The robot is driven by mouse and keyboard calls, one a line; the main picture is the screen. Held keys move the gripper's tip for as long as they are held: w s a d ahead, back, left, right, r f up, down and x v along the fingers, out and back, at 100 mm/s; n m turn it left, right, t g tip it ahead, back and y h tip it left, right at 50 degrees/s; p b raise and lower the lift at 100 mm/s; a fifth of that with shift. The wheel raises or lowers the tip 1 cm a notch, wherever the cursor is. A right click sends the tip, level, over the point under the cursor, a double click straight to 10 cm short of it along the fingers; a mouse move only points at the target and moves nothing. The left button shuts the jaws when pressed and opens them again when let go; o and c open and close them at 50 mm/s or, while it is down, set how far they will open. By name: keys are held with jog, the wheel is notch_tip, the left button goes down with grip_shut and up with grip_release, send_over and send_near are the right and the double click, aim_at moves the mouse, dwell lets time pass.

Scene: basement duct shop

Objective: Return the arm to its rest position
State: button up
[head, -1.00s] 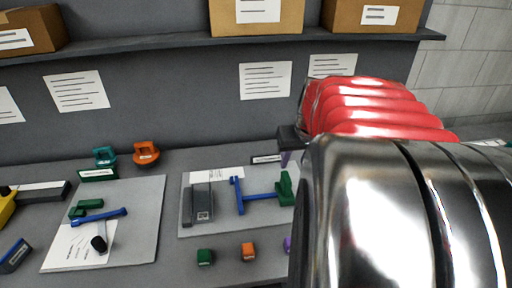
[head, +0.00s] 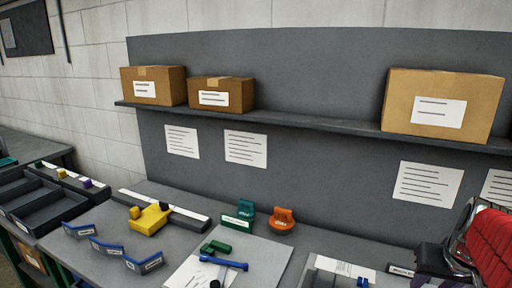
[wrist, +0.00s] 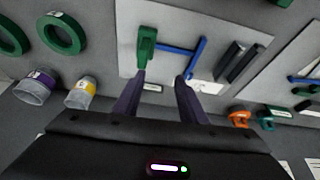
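My gripper (wrist: 158,92) shows in the wrist view with its two purple fingers spread apart and nothing between them. It is above the workbench, over the edge of a grey board (wrist: 215,88) that carries a green block (wrist: 146,42) and a blue T-shaped piece (wrist: 186,55).
Orange (head: 282,220) and teal (head: 245,212) clamp-like pieces stand at the back of the bench. A yellow tool (head: 150,218) and blue-edged holders (head: 143,262) are left. A shelf (head: 300,124) with cardboard boxes runs along the wall. Green rings (wrist: 62,33) and cups (wrist: 38,86) show in the wrist view.

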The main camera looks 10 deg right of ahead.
jog(key=s+a+n+y, duration=0.1)
jog(key=s+a+n, duration=0.1)
jog(key=a, duration=1.1)
jog(key=s+a+n+t+y, duration=0.1)
jog(key=s+a+n, duration=0.2)
jog(key=a, duration=1)
jog(key=shift+a+r+t, duration=0.15)
jog(key=shift+a+t, duration=0.15)
jog(key=shift+s, duration=0.1)
